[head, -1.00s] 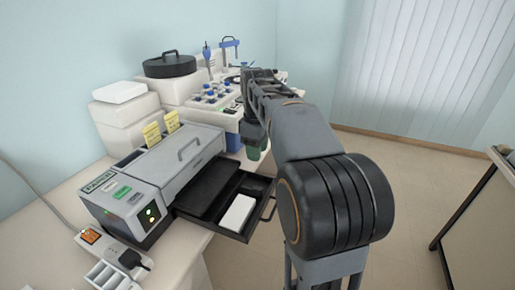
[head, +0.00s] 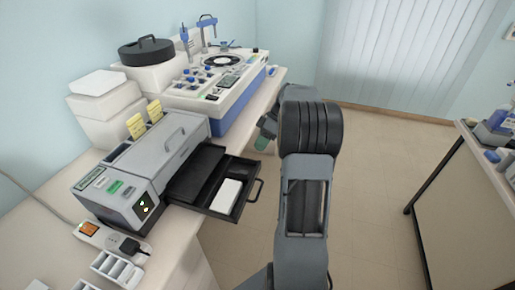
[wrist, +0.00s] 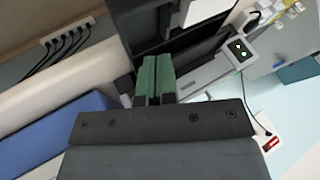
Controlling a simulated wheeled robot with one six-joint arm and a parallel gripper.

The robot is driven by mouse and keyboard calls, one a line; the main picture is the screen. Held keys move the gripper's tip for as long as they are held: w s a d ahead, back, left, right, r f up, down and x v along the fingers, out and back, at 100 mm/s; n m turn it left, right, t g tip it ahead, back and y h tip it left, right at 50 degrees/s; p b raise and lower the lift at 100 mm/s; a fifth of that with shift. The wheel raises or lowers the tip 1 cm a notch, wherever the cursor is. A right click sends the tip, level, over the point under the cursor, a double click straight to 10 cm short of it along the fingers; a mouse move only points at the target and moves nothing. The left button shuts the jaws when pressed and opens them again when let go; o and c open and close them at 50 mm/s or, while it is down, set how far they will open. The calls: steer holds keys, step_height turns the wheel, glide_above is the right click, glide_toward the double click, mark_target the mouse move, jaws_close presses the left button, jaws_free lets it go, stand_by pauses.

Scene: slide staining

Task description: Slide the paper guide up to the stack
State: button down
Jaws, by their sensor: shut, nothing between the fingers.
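The black paper drawer (head: 243,208) is pulled out from the front of the grey printer (head: 165,150). A white paper stack (head: 226,196) lies in it; part of the stack also shows in the wrist view (wrist: 196,12). The paper guide is not clearly told apart from the dark drawer parts. My gripper (head: 262,143) is beyond the drawer, beside the table edge, partly hidden by my arm. In the wrist view my gripper (wrist: 156,78) has its green fingers shut together and empty, in front of the dark drawer. I cannot tell whether they touch it.
A white and blue console (head: 225,85) stands behind the printer. A power strip (head: 112,240) and a white rack (head: 117,268) are at the near left. Open floor (head: 370,180) lies right of my arm. Another bench (head: 475,190) stands at the far right.

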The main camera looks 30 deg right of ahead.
mark_target(244, 172)
steer(key=x, duration=0.8)
steer(key=shift+a+f+p, duration=0.15)
steer(key=shift+p, duration=0.2)
steer(key=shift+s+a+f+b, duration=0.15)
steer(key=shift+s+a+b, duration=0.6)
steer(key=shift+a+b, duration=0.15)
steer(key=shift+s+a, duration=0.1)
steer(key=shift+a, duration=0.1)
